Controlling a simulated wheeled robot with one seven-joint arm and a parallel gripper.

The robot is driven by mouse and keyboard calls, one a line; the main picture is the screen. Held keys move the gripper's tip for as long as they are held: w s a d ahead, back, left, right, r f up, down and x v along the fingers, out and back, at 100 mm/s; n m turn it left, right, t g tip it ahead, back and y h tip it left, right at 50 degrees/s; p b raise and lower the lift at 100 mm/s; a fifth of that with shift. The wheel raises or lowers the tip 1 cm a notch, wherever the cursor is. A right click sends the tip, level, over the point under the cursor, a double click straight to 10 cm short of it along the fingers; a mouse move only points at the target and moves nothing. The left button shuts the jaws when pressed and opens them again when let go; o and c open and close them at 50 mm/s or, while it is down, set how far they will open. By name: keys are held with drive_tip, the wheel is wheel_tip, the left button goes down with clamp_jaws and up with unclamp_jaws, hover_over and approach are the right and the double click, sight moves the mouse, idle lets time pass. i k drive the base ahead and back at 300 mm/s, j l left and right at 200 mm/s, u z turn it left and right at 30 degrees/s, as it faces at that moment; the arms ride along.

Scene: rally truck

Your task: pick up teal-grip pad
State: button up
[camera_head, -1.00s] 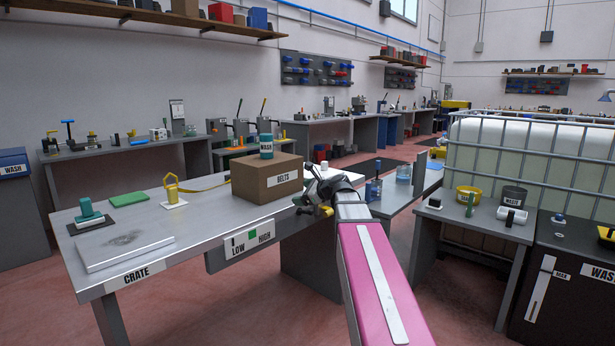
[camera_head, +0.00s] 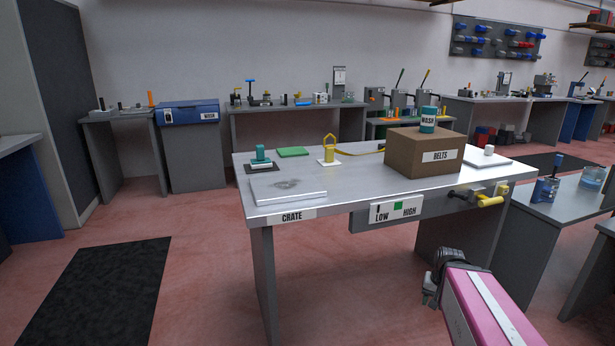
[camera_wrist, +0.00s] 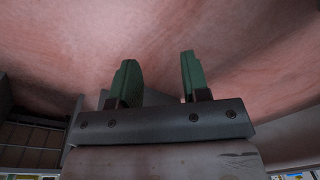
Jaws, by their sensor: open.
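The teal-grip pad (camera_head: 261,158) stands upright at the back left of the metal table, its teal handle on top of a pale base. It rests on a dark mat. My gripper (camera_head: 430,290) is low in front of the table, right of its middle and well away from the pad. In the wrist view its two green fingers (camera_wrist: 157,80) are apart with nothing between them, over the reddish floor. The pad does not show in the wrist view.
Yellow-handled valves (camera_head: 488,200) jut from the front edge. Floor left of the table is open.

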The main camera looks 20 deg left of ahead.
sight(260, 163)
drive_tip(key=l+u, duration=0.1)
drive_tip(key=u, duration=0.35)
drive_tip(key=k+u, duration=0.1)
drive_tip(key=u, duration=0.35)
drive_tip(key=k+l+u, duration=0.1)
drive_tip(key=u, duration=0.4)
